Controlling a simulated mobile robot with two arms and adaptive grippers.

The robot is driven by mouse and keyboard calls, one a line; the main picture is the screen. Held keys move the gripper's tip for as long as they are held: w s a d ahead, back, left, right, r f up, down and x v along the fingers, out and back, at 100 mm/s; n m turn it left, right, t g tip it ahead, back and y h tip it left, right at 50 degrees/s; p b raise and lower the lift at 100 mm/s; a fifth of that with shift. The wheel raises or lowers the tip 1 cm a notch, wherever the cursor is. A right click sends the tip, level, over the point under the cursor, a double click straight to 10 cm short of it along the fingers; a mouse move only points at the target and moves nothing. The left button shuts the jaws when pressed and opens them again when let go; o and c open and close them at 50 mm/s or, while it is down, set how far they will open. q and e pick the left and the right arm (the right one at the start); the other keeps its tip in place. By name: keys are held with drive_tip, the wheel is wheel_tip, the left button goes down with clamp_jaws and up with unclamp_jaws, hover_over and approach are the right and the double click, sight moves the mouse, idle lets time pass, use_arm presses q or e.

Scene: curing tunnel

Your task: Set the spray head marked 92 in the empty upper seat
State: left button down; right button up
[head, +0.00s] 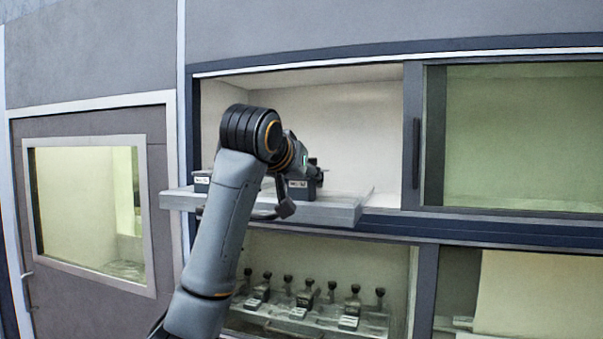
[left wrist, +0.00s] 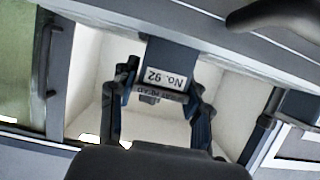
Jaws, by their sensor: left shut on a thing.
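The spray head marked No. 92 (left wrist: 172,62) is a dark blue block with a white label, upside down in the left wrist view. My left gripper (left wrist: 158,98) is shut on it, one finger on each side. In the head view my left gripper (head: 312,172) is mostly hidden behind my wrist, above the grey ledge (head: 340,212) of the upper opening. A dark block with a white label (head: 298,184) shows just below it, its print too small to read. The upper seat cannot be made out clearly. My right gripper is not in view.
Several dark-knobbed spray heads (head: 305,298) stand on a lower rack. A dark door frame (head: 413,150) bounds the upper opening on the right. The ledge's right end looks bare.

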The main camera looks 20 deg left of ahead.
use_arm(q)
drive_tip(key=shift+s+r, duration=0.1)
drive_tip(key=c, duration=0.6)
unclamp_jaws()
drive_tip(key=shift+f, duration=0.2)
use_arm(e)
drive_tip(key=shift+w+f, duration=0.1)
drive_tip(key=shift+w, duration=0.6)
use_arm(q)
drive_tip(key=shift+r, duration=0.15)
drive_tip(key=b+v, duration=0.7)
drive_tip(key=v, duration=0.5)
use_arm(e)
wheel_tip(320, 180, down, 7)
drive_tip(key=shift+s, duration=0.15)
